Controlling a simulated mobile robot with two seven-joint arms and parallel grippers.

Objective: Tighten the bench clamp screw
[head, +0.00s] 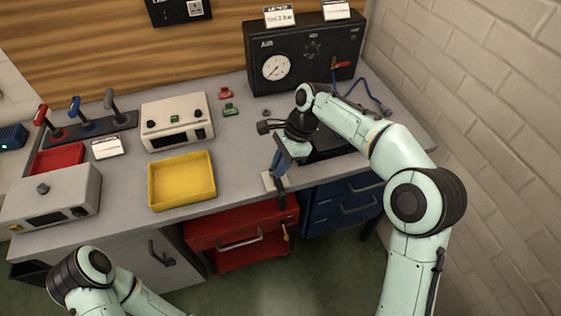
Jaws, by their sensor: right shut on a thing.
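The bench clamp (269,181) is at the front edge of the grey bench, right of the yellow tray, and shows as a small pale piece with dark parts beside it. My right gripper (279,168) points down at this edge and is shut on the clamp's screw. The wrist and fingers cover most of the screw, so its thread and how far it is turned are hidden. My left arm shows at the bottom left, but its gripper is out of the picture.
A yellow tray (182,200) and a cream instrument box (177,122) stand left of the gripper. A black air panel with a gauge (276,68) stands behind. A red drawer unit (238,225) and blue drawers (343,204) are below the bench. A brick wall bounds the right.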

